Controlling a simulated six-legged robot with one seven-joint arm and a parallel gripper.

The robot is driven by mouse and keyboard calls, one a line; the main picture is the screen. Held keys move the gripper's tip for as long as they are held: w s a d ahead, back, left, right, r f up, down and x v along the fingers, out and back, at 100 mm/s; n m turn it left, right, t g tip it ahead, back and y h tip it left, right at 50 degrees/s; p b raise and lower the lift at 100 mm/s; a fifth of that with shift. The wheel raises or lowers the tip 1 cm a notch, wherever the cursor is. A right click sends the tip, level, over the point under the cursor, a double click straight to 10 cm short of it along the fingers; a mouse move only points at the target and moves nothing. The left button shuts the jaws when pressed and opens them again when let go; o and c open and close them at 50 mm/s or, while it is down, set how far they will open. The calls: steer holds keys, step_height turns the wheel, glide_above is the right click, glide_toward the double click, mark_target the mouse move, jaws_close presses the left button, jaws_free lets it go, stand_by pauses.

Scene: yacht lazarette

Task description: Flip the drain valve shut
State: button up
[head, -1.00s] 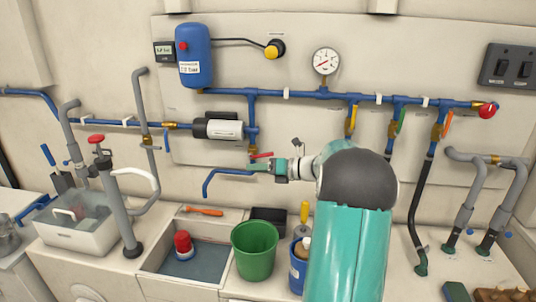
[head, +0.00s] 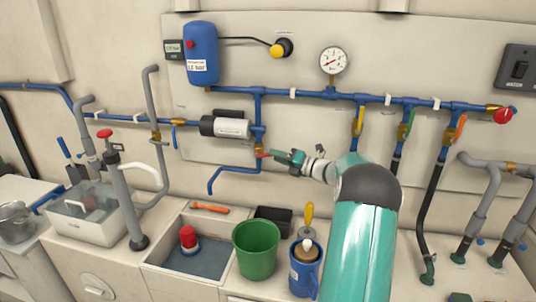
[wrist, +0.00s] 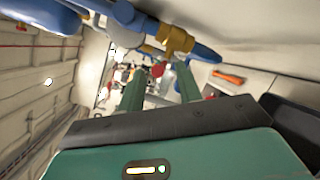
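The drain valve (head: 260,148) is a brass body on the blue vertical pipe beside the pump. Below it the blue drain pipe (head: 228,169) bends left and then down over the sink. Its short red lever (head: 264,155) points right, roughly across the vertical pipe. My gripper (head: 276,154) is just right of the valve, its tips close to the lever's end; I cannot tell whether they touch. In the wrist view, brass fitting (wrist: 174,38) shows beyond the fingers. The two green fingers (wrist: 160,84) stand apart, with a red tip (wrist: 157,69) seen in the gap.
A sink (head: 205,272) holding a red-topped object, a green bucket (head: 256,250) and a blue mug (head: 304,270) stand below. Valves with yellow, green and orange levers (head: 408,126) hang to the right. The pump (head: 226,125) is close on the left.

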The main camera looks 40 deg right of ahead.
mark_target(267, 154)
steer(key=x, duration=0.5)
steer(key=shift+c, duration=0.4)
jaws_close()
